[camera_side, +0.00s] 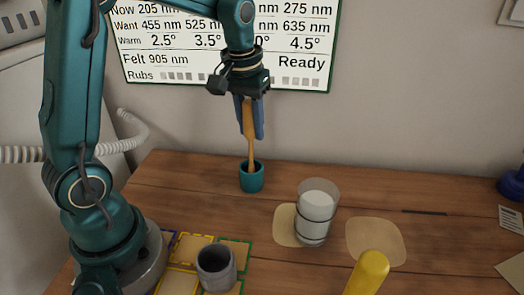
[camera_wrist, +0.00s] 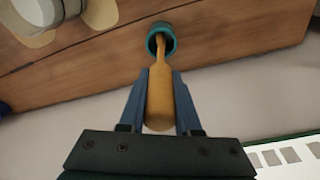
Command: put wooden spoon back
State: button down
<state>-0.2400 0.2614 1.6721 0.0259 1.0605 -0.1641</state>
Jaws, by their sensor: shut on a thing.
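A wooden spoon (camera_side: 251,146) stands nearly upright, with its lower end inside a small teal cup (camera_side: 252,178) at the back of the table. My gripper (camera_side: 250,118) points down and its blue fingers are shut on the spoon's upper part. In the wrist view, the spoon (camera_wrist: 160,92) lies between the two fingers of my gripper (camera_wrist: 160,100), and its thin end enters the mouth of the teal cup (camera_wrist: 168,31). Whether the spoon touches the cup's bottom is hidden.
A glass of white liquid (camera_side: 316,212) stands on a pale mat right of the cup. A grey mug (camera_side: 216,266) sits on coloured-edged tiles in front. A yellow cylindrical object (camera_side: 369,273) is at the front right. An empty pale mat (camera_side: 376,241) lies right of the glass. A display board (camera_side: 300,75) hangs behind.

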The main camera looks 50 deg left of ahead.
jog(key=shift+f, duration=0.35)
jog(key=c, duration=0.6)
grip_release()
